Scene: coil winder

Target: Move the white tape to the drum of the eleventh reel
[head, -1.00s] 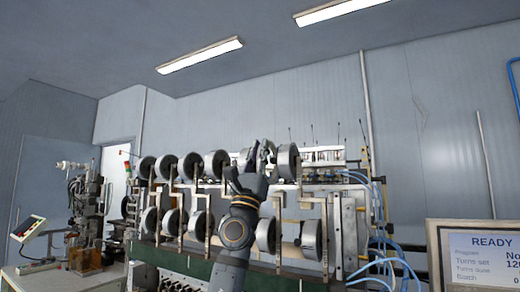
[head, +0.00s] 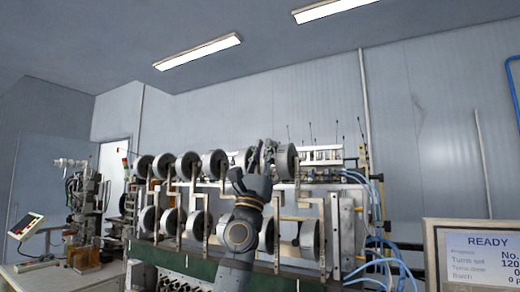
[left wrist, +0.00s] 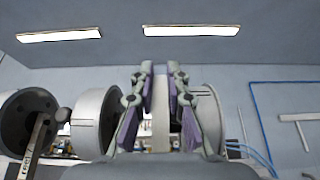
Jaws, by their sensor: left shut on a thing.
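My left gripper (head: 262,150) is raised at the upper row of reels, between the last two reels on the right. In the left wrist view its fingers (left wrist: 160,80) are shut on a pale strip, which looks like the white tape (left wrist: 161,122). The tape cannot be made out in the head view. Grey reels stand in an upper row, with the rightmost reel (head: 286,161) just right of the fingers, and in a lower row with its rightmost reel (head: 310,238). No reel numbers are readable, so I cannot tell which is the eleventh. My right gripper is not in view.
Upright metal brackets (head: 322,228) stand in front of the reels. Blue hoses (head: 385,258) hang at the machine's right. A screen reading READY (head: 480,258) stands at the lower right. Free air lies above the upper reels.

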